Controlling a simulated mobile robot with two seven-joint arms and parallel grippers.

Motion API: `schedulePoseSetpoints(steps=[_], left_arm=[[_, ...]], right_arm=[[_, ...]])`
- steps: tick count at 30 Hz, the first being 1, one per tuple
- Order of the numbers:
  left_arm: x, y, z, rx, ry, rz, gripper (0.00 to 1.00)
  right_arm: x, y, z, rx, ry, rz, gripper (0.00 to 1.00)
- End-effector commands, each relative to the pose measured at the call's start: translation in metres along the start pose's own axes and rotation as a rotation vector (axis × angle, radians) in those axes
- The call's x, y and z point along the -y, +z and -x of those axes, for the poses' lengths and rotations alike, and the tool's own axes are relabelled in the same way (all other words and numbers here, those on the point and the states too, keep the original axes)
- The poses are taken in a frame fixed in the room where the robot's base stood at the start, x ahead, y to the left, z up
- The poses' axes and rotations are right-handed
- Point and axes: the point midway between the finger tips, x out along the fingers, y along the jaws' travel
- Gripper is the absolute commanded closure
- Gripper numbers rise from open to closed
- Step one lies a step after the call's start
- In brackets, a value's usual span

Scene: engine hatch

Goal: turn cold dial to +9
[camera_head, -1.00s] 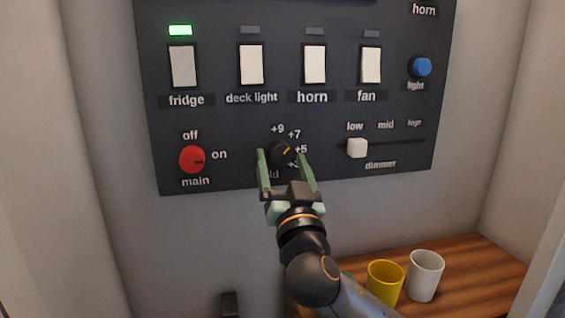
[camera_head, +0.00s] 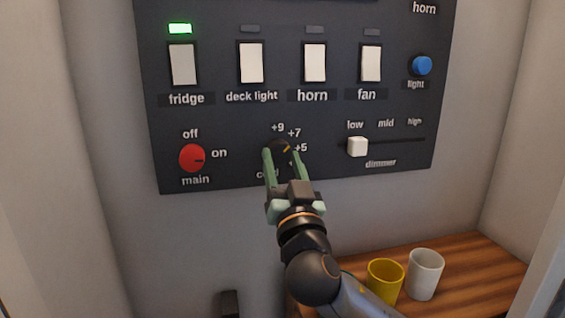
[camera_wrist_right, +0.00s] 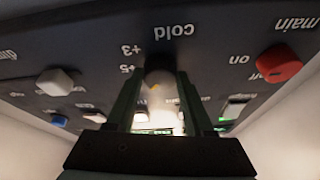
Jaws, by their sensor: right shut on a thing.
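The cold dial (camera_head: 281,147) is a small black knob with a yellow pointer mark on the dark panel. Its mark points up and to the right, roughly between +7 and +5. The +9 label (camera_head: 278,127) stands above the dial. My right gripper (camera_head: 282,156) has its green fingers shut on the dial, one on each side. In the right wrist view the dial (camera_wrist_right: 160,78) sits between the fingertips, under the upside-down word cold. My left gripper is not in view.
The red main knob (camera_head: 191,158) is left of the dial, and the white dimmer slider (camera_head: 357,147) is right of it. Several white switches (camera_head: 251,63) sit above. A yellow cup (camera_head: 384,281) and a white cup (camera_head: 425,274) stand on the wooden shelf (camera_head: 470,270) below.

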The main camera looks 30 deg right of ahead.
Motion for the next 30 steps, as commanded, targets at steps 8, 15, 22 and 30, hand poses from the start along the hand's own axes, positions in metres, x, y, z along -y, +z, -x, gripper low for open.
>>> schedulePoseSetpoints(steps=[8,15,22,30], left_arm=[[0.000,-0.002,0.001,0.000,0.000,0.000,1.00],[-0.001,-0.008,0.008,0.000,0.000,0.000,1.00],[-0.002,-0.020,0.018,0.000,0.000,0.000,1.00],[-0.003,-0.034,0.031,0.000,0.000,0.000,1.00]], right_arm=[[-0.002,0.000,0.000,0.007,-0.037,0.093,1.00],[-0.003,-0.002,-0.001,0.016,-0.108,0.266,1.00],[-0.005,-0.004,-0.002,0.026,-0.182,0.450,1.00],[-0.006,-0.005,-0.002,0.033,-0.252,0.621,1.00]])
